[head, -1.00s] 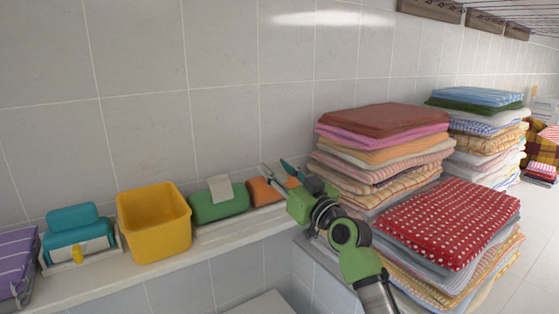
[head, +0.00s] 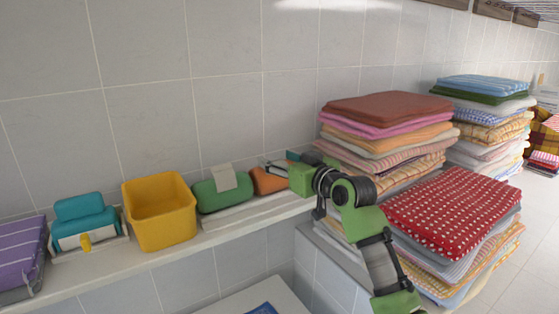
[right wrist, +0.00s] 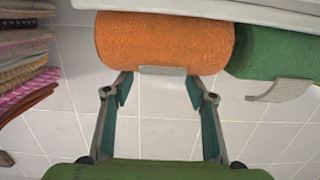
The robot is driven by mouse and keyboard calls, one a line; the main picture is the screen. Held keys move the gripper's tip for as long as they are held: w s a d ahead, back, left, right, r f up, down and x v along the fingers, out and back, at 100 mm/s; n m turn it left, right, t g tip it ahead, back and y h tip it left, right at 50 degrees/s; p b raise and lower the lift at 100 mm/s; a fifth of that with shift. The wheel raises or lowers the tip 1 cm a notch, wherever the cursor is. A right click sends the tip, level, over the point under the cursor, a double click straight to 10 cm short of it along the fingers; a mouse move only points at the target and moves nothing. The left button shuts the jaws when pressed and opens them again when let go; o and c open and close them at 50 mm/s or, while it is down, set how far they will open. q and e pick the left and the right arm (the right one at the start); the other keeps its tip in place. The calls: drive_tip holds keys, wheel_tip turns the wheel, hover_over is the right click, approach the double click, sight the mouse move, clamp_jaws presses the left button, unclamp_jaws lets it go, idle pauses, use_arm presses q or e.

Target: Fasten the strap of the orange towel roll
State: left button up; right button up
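The orange towel roll (head: 268,180) lies on the ledge beside the green roll, partly hidden by my right gripper (head: 278,167). In the right wrist view the orange roll (right wrist: 165,40) fills the top middle. Its pale grey strap (right wrist: 163,70) shows as a short band along the roll's lower edge in that picture; whether it is fastened I cannot tell. My right gripper (right wrist: 158,82) is open there, one finger on each side of the strap end, tips close to the roll. Whether they touch it I cannot tell. My left gripper is in neither view.
The green roll (head: 222,196) has a pale strap flap (head: 223,177) sticking up. A yellow bin (head: 160,215), a teal-topped item (head: 85,222) and a purple towel (head: 20,252) stand further left on the ledge (head: 240,217). Towel stacks (head: 385,113) rise close on the right; the tiled wall is behind.

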drive_tip(key=shift+s+d+r, duration=0.1)
drive_tip(key=shift+s, duration=0.05)
drive_tip(key=v, duration=1.1)
drive_tip(key=shift+s+d, duration=0.25)
